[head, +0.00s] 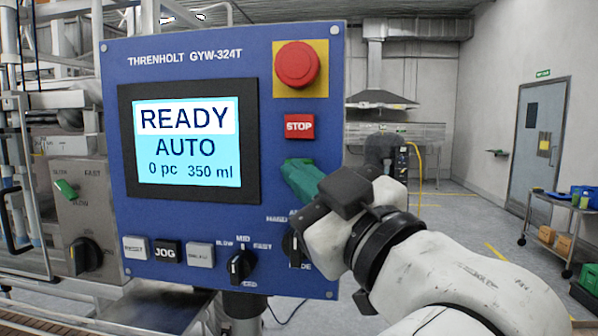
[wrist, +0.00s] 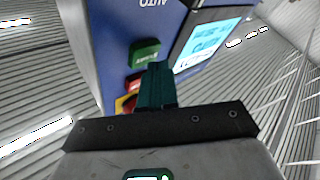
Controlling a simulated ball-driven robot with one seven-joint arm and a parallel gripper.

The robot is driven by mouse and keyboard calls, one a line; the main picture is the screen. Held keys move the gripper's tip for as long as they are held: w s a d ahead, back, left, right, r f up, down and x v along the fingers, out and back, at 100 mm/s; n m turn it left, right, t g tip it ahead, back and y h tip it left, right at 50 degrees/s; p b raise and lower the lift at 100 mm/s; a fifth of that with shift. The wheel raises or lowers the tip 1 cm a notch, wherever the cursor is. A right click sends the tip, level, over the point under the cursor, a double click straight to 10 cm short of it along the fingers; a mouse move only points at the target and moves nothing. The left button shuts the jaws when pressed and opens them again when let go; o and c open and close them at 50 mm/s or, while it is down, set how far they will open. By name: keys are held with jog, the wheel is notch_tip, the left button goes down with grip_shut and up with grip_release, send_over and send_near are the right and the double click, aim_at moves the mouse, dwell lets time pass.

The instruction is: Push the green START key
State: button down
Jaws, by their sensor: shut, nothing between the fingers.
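The green START key (wrist: 145,50) shows in the wrist view, upside down, on the blue panel (head: 200,70). The red STOP key (head: 299,126) is beside it, and also shows in the wrist view (wrist: 134,82). My gripper (head: 297,178) is shut and empty, its teal fingers pointing at the panel just below STOP. In the head view they hide most or all of the START key. In the wrist view the fingertips (wrist: 155,66) overlap the START key's edge nearest STOP. I cannot tell whether they touch it. The screen (head: 187,143) reads READY, AUTO, 0 pc, 350 ml.
A red emergency button (head: 296,65) on a yellow plate is above STOP. A black selector knob (head: 293,246) is below my gripper, partly behind my arm. The JOG key (head: 167,252) and another knob (head: 241,266) are along the panel's bottom.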

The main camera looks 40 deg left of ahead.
jog(key=shift+w+a, duration=0.2)
jog(key=shift+w, duration=0.15)
dwell(0.7)
jog(key=shift+s, duration=0.1)
jog(key=shift+s+d, duration=0.4)
jog(key=shift+s, duration=0.2)
dwell(0.3)
jog(key=shift+s+d, duration=0.45)
jog(key=shift+s, duration=0.25)
jog(key=shift+s+d, duration=0.45)
jog(key=shift+s, duration=0.3)
jog(key=shift+s+d, duration=0.45)
jog(key=shift+s, duration=0.25)
jog(key=shift+f, duration=0.1)
